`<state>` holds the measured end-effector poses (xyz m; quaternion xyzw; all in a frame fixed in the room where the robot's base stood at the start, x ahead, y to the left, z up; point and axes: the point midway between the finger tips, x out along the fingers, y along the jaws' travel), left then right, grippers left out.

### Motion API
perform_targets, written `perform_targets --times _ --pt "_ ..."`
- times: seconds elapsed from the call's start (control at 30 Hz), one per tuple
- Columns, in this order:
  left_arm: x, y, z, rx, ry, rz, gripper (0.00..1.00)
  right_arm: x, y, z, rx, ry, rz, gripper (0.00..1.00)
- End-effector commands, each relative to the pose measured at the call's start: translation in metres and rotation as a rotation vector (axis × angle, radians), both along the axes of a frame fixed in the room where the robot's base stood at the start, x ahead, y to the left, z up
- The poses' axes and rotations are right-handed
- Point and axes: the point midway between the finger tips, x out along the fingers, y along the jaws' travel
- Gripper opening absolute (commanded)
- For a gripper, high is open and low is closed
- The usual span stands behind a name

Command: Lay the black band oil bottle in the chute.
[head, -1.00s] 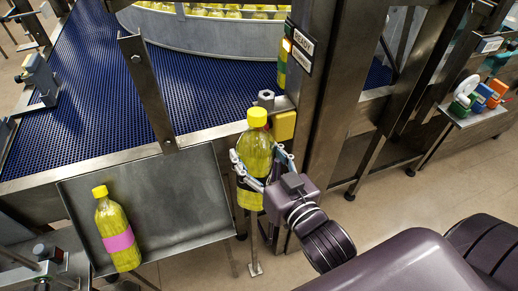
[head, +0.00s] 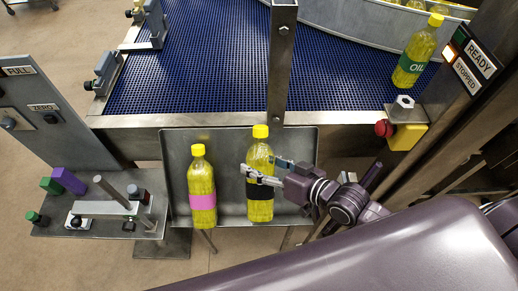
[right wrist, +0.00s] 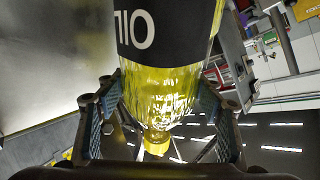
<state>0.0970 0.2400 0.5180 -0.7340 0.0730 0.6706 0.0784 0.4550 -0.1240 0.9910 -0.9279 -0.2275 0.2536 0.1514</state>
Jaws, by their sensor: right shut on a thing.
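The black band oil bottle (head: 260,193), yellow with a yellow cap, is upright in the head view, over the right part of the chute. My right gripper (head: 266,173) is shut around it just above the black band. The bottle also fills the middle of the right wrist view (right wrist: 165,92), its black band lettered in white. The chute (head: 300,148) is a grey sloped metal tray below the conveyor edge. I cannot tell whether the held bottle touches it. A pink band bottle (head: 202,182) lies in its left part. My left gripper is out of view.
The blue conveyor (head: 215,70) is behind the chute, with a green-labelled oil bottle (head: 417,52) at its right. A metal post (head: 282,60) stands behind the held bottle. A yellow box with a red button (head: 400,133) is at right, a side shelf (head: 75,212) at left.

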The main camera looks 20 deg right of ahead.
Motion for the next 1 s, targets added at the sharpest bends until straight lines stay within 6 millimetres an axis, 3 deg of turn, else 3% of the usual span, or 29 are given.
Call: perform_targets --times 0.23,0.7,1.0 --pt "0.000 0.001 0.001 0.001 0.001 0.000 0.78 -0.001 -0.005 -0.007 0.014 0.022 0.011 0.04" --pt "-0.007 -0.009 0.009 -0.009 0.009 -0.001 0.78 -0.001 -0.005 -0.004 0.014 0.021 0.010 0.04" --pt "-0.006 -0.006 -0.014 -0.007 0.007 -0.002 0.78 0.003 -0.007 -0.034 0.013 0.022 0.010 0.04"
